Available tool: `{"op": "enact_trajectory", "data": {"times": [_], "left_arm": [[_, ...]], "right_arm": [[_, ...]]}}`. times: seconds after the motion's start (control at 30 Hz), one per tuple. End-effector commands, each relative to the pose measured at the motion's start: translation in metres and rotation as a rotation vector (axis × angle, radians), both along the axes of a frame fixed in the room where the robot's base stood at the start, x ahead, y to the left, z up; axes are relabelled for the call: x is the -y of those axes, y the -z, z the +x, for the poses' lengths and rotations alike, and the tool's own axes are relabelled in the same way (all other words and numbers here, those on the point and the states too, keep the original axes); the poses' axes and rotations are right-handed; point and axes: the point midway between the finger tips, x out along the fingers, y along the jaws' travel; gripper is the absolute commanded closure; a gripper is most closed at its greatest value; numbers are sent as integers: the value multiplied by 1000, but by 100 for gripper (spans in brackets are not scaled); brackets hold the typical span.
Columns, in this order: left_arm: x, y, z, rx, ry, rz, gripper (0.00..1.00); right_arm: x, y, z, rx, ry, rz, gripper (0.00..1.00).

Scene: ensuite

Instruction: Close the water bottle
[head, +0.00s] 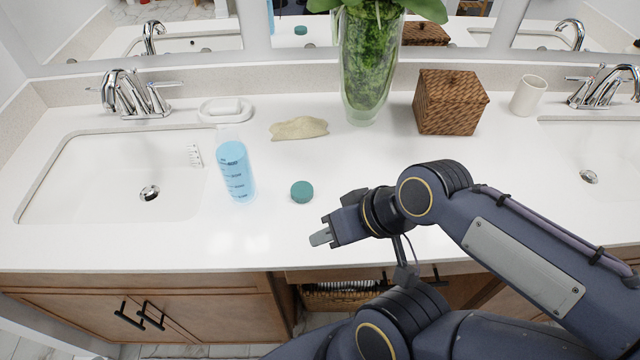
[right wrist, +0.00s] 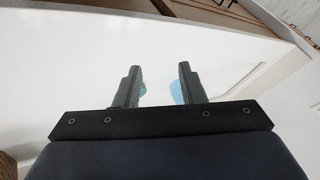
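The water bottle (head: 236,172) is clear with blue contents and dark marks. It stands upright on the white counter beside the left sink, with no cap on its top. The teal cap (head: 302,191) lies on the counter to the right of the bottle. My right gripper (head: 321,237) is to the right of and nearer than the cap, not touching it. In the right wrist view (right wrist: 159,86) its two fingers are apart with nothing between them. Beyond them the cap (right wrist: 143,89) and bottle (right wrist: 176,92) are partly hidden by the fingers. My left gripper is not in view.
A soap dish (head: 225,110), a beige cloth-like item (head: 299,128), a glass vase with a plant (head: 368,70), a wicker box (head: 450,102) and a white cup (head: 528,95) stand behind. Sinks lie at both sides. The counter around the cap is clear.

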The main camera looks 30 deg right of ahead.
Motion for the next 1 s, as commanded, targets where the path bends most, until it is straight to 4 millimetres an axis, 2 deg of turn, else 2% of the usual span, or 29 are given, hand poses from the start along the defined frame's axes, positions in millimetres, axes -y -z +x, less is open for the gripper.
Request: {"op": "enact_trajectory", "data": {"times": [0.17, 0.37, 0.4, 0.5, 0.63, 0.8, 0.9, 1.0], "left_arm": [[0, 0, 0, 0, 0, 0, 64], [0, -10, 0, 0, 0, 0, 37], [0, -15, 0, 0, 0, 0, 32], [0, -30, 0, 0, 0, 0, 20], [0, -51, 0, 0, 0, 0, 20], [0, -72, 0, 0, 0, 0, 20], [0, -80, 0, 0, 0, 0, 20], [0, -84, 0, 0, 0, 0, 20]], "right_arm": [[0, 0, 0, 0, 0, 0, 64], [4, -11, 11, -34, -27, -17, 37], [7, -16, 18, -55, -41, -28, 32], [16, -29, 43, -123, -94, -74, 31], [27, -35, 88, -226, -176, -163, 31], [35, -25, 140, -343, -275, -294, 31], [36, -15, 161, -389, -319, -357, 31], [37, -7, 174, -415, -347, -398, 31]]}}
